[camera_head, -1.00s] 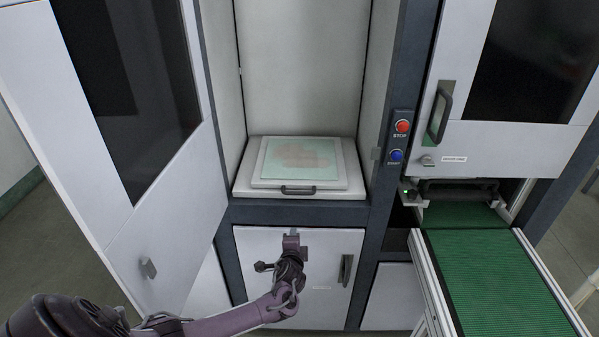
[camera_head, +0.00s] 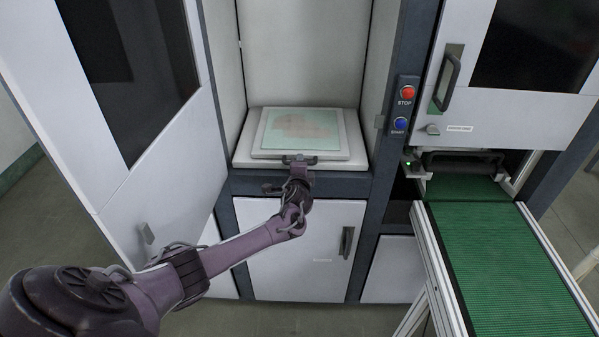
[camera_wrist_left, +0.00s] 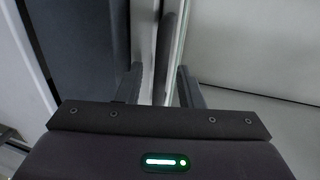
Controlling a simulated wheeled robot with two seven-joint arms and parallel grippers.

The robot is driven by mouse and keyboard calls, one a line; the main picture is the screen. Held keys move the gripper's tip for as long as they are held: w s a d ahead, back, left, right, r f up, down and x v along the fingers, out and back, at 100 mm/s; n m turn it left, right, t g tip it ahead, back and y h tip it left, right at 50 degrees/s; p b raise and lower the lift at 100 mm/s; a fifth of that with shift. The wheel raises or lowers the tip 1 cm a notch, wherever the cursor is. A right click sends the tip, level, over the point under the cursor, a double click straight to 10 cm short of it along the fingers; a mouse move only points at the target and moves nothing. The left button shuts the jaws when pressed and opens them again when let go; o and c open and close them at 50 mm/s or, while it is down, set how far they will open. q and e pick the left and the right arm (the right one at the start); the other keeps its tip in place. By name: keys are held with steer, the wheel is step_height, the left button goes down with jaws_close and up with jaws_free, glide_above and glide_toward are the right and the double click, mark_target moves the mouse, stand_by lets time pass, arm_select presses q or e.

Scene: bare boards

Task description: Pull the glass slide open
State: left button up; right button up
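The glass slide (camera_head: 285,130) is a pale greenish, see-through sheet with a pinkish patch, lying on a white tray (camera_head: 344,152) inside the open cabinet. A dark handle (camera_head: 312,160) is at the tray's front edge. My left gripper (camera_head: 298,164) reaches up to this handle from below and covers part of it. In the left wrist view, the two fingers of my left gripper (camera_wrist_left: 158,78) are apart, with the dark handle bar (camera_wrist_left: 166,45) between or just beyond them. I cannot tell whether they touch it. My right gripper is not in view.
The open cabinet door (camera_head: 130,150) stands at the left, near my left arm. STOP and start buttons (camera_head: 405,107) are on the right post. A green conveyor (camera_head: 505,265) is at the right. A closed lower door (camera_head: 320,250) is below the tray.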

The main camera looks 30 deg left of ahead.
arm_select(q)
steer(key=shift+a, duration=0.1)
steer(key=shift+c, duration=0.3)
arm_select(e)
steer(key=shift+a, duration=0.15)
arm_select(q)
jaws_close()
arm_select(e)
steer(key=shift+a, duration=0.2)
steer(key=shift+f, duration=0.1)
